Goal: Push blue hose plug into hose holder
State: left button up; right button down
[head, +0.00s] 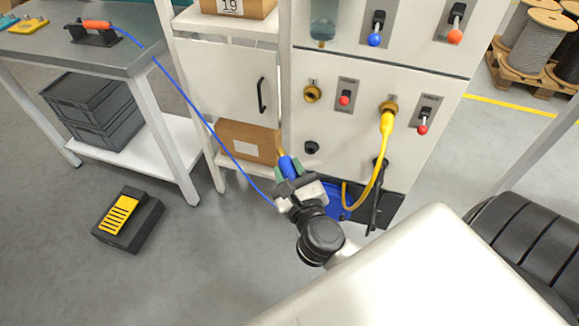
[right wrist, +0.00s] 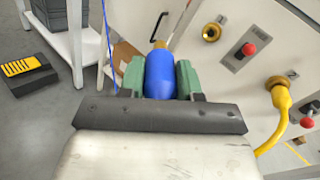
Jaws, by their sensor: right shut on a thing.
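The blue hose plug (head: 288,166) has a brass tip and points up, slightly tilted, in front of the cabinet. My right gripper (head: 287,176) is shut on it. In the right wrist view the plug (right wrist: 160,75) sits between the green fingers, its brass tip at the far end and apart from the panel. A small black round fitting (head: 311,147) is on the panel just right of the plug; I cannot tell whether it is the hose holder. My left gripper is not in view.
An empty brass socket (head: 313,93) sits left of a yellow plug (head: 387,122) in another socket. A blue hose (head: 187,97) runs from the table (head: 140,60) down toward my right gripper. A black-and-yellow pedal (head: 127,220) lies on the floor.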

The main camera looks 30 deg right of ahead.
jog(key=w+d+f+m+g+h+b, duration=0.25)
jog(key=w+f+h+b, duration=0.35)
jog(key=f, duration=0.5)
jog(key=w+d+f+m+g+h+b, duration=0.1)
jog(key=d+f+m+g+h+b, duration=0.2)
jog(key=f+b, duration=0.55)
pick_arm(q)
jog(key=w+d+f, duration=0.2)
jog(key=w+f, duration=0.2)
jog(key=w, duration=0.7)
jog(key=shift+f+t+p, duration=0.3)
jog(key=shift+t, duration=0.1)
pick_arm(e)
jog(key=f+x, duration=0.1)
jog(key=x, duration=0.7)
jog(key=shift+d+f+h, duration=0.35)
jog(key=shift+d+h, duration=0.05)
jog(key=shift+d, duration=0.05)
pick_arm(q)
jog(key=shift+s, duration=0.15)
pick_arm(e)
jog(key=shift+s+n+g, duration=0.1)
jog(key=shift+n+g, duration=0.15)
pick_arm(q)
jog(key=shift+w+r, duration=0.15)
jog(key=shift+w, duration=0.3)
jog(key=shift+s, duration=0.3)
pick_arm(e)
jog(key=shift+w+d, duration=0.35)
jog(key=shift+d, duration=0.05)
